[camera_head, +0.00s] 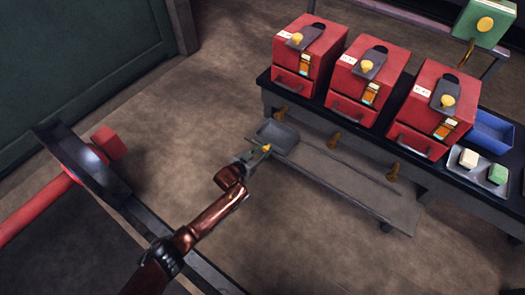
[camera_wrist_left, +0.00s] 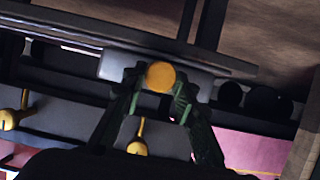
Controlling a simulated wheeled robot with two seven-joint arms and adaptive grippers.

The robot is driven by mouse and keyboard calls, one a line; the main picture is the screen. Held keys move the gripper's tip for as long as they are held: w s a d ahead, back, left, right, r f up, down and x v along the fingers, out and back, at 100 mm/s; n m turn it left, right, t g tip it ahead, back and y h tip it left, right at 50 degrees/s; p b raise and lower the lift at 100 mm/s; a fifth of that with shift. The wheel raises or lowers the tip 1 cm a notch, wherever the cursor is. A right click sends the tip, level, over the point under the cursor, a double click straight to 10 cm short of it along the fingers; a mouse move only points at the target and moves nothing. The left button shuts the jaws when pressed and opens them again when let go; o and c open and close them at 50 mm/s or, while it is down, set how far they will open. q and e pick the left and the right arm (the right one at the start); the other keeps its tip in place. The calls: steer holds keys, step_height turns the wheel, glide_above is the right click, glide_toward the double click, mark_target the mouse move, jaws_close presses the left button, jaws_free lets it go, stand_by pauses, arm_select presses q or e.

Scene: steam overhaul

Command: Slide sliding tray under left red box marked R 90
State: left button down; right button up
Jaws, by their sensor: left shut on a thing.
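The left red box (camera_head: 305,55) stands on the black bench, with a brass spout (camera_head: 281,114) below it. Its small white label is too small to read. The sliding tray (camera_head: 277,136) is a shallow grey pan at the left end of the low grey shelf, just below that spout in the head view. My left gripper (camera_head: 261,152) is at the tray's near left side, shut on its yellow knob. In the left wrist view, the fingers close around the round knob (camera_wrist_left: 160,76), with grey tray surface (camera_wrist_left: 115,68) behind. My right gripper is out of view.
Two more red boxes (camera_head: 368,75) (camera_head: 433,110) stand to the right, with brass spouts (camera_head: 334,139) (camera_head: 393,171) below. A blue bin (camera_head: 490,132) and a grey tray with blocks (camera_head: 497,190) sit at the bench's right end. The low shelf (camera_head: 350,185) is clear rightward.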

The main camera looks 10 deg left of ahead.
arm_select(q)
steer(key=c, duration=1.6)
jaws_free()
steer(key=shift+w+a, duration=0.15)
steer(key=shift+a, duration=0.2)
steer(key=shift+d, duration=0.1)
steer(key=v, duration=1.2)
steer(key=shift+f, duration=0.1)
